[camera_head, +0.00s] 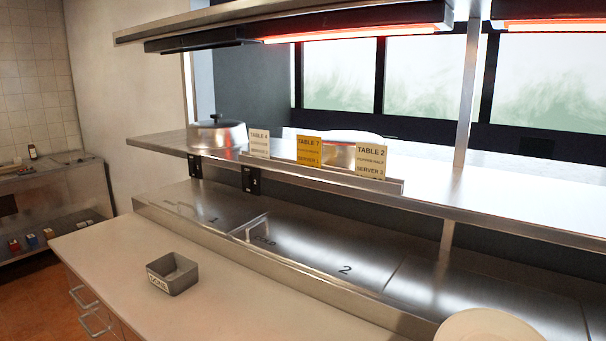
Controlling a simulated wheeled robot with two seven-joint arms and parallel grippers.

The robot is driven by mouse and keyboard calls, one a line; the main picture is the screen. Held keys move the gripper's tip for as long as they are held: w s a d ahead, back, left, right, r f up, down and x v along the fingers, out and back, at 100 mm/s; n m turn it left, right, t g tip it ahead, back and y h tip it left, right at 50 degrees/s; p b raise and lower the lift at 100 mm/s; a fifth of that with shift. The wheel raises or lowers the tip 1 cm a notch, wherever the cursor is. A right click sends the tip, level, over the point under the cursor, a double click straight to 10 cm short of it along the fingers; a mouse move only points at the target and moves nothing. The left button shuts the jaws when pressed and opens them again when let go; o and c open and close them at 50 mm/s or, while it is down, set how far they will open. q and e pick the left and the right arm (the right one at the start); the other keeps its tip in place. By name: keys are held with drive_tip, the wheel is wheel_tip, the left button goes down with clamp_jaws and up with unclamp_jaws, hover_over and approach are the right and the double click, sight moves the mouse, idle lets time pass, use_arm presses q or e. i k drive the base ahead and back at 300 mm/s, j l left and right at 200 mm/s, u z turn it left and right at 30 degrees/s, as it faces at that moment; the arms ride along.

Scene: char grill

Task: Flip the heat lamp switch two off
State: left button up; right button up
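Two small black switch boxes hang on the front edge of the middle steel shelf: a left one (195,166) and a right one (251,180). No lamp number is readable on either, and their lever positions are too small to tell. Under the top shelf, the left heat lamp (200,40) is dark. The middle heat lamp (350,32) and the right heat lamp (550,25) glow red-orange. The counter below has sections marked 1 and 2. Neither of my grippers is in view.
The middle shelf (510,211) holds a domed steel lid (217,135) and ticket cards (309,151) in a rail. A grey tray (172,274) sits on the pale counter (110,260). A round white object (490,326) shows at the bottom right. The counter's front is mostly clear.

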sight(246, 177)
drive_tip(key=i+j, duration=0.1)
drive_tip(key=j, duration=0.3)
drive_tip(key=i+j, duration=0.15)
drive_tip(key=j, duration=0.2)
drive_tip(key=i+j, duration=0.1)
drive_tip(key=j, duration=0.3)
drive_tip(key=i+j, duration=0.15)
drive_tip(key=j, duration=0.25)
